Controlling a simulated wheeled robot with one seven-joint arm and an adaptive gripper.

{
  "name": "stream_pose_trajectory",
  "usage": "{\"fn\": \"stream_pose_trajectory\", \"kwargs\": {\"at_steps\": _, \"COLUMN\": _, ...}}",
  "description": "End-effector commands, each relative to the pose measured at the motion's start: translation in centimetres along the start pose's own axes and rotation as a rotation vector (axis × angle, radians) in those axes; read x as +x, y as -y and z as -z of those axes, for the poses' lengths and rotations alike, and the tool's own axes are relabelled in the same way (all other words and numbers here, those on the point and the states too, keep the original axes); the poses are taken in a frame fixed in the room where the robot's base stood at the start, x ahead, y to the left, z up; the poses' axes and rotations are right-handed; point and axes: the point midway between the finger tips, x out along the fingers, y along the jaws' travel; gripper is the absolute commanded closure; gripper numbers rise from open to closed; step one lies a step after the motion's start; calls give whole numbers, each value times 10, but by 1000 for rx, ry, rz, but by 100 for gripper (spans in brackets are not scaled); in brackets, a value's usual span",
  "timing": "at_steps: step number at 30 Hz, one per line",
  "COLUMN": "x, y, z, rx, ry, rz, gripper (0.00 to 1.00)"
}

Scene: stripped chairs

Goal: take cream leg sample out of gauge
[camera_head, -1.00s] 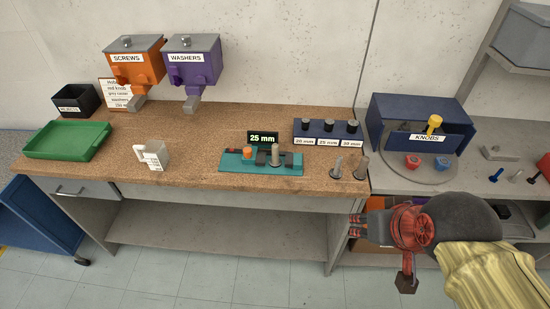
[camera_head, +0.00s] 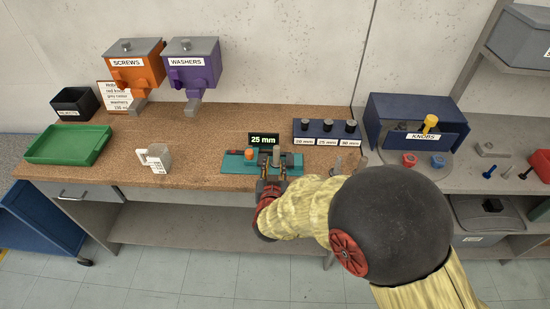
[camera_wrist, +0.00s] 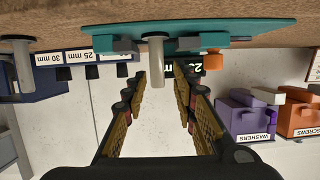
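The cream leg sample (camera_head: 276,156) stands upright in the teal gauge (camera_head: 232,163), whose display reads 25 mm. It also hangs into the upside-down wrist view (camera_wrist: 155,50) as a pale cylinder with the gauge plate (camera_wrist: 225,28) above it. My gripper (camera_head: 270,176) is at the front edge of the gauge, with its fingers pointing at the sample. In the wrist view my gripper (camera_wrist: 161,72) is open, its two fingertips on either side of the sample's line, with gaps visible. I cannot tell how far the tips reach past it.
An orange button (camera_head: 251,154) sits on the gauge. A blue block with labelled black plugs (camera_head: 326,131) stands behind to the right. Other grey legs (camera_head: 335,169) stand right of the gauge, partly hidden by my arm.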

Motion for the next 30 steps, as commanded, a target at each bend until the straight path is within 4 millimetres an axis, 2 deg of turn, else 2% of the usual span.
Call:
{"fn": "stream_pose_trajectory", "kwargs": {"at_steps": 11, "x": 31, "y": -2, "z": -3, "rx": -8, "ry": -15, "rz": -15, "gripper": 72}}
{"fn": "stream_pose_trajectory", "kwargs": {"at_steps": 21, "x": 74, "y": -5, "z": 0, "rx": -7, "ry": -15, "rz": -13, "gripper": 72}}
{"fn": "stream_pose_trajectory", "kwargs": {"at_steps": 30, "x": 78, "y": -5, "z": 2, "rx": -8, "ry": -15, "rz": -12, "gripper": 72}}
